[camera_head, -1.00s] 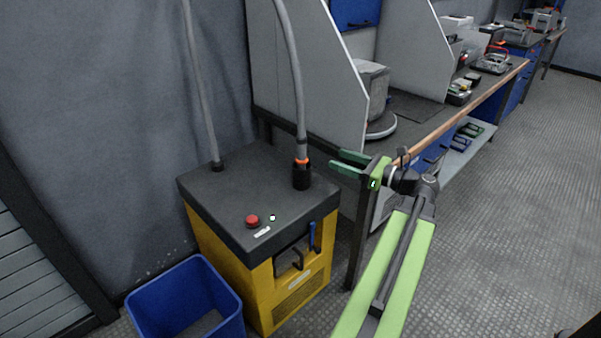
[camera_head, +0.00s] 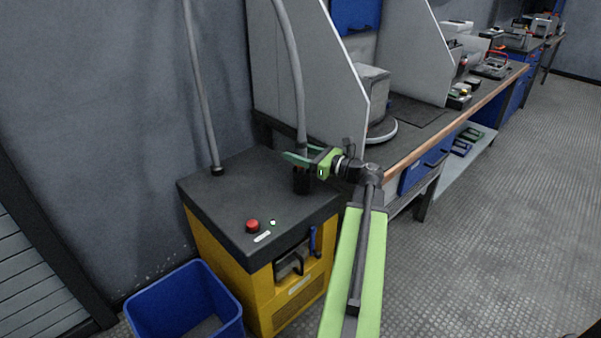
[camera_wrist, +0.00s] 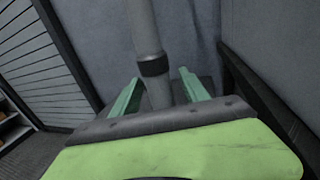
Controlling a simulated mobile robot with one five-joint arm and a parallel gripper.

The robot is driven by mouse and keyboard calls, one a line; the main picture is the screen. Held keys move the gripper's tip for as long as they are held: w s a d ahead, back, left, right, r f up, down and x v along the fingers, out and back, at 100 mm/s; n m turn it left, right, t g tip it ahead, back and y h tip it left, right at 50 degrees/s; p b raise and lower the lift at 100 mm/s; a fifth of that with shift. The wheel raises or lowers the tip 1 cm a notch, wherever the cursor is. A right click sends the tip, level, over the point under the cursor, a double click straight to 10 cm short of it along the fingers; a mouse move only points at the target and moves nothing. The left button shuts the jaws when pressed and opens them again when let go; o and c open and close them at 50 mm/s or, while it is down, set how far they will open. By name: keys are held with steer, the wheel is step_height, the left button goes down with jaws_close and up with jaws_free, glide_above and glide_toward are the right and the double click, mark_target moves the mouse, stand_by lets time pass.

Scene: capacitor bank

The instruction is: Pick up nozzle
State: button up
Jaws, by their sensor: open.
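The nozzle is the lower end of a thick grey hose (camera_head: 292,75). It stands upright in a black socket (camera_head: 300,184) on the dark top of a yellow machine (camera_head: 205,238). My gripper (camera_head: 303,152) is open at the hose end, just above the socket, and hides the orange ring there. In the wrist view, the grey hose (camera_wrist: 145,30) with a black band (camera_wrist: 153,67) passes between the two green fingers of my gripper (camera_wrist: 160,82). Its lower part is hidden behind the gripper body. I cannot tell whether a finger touches it.
A thinner hose (camera_head: 200,100) rises from the machine top at the left. A red button (camera_head: 252,226) is on the machine's front edge. A blue bin (camera_head: 163,312) stands at the lower left. A workbench with grey partitions (camera_head: 315,70) is close on the right. Floor is open at the right.

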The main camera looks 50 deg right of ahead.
steer(key=shift+w+a, duration=0.15)
steer(key=shift+w, duration=0.7)
jaws_close()
stand_by(0.7)
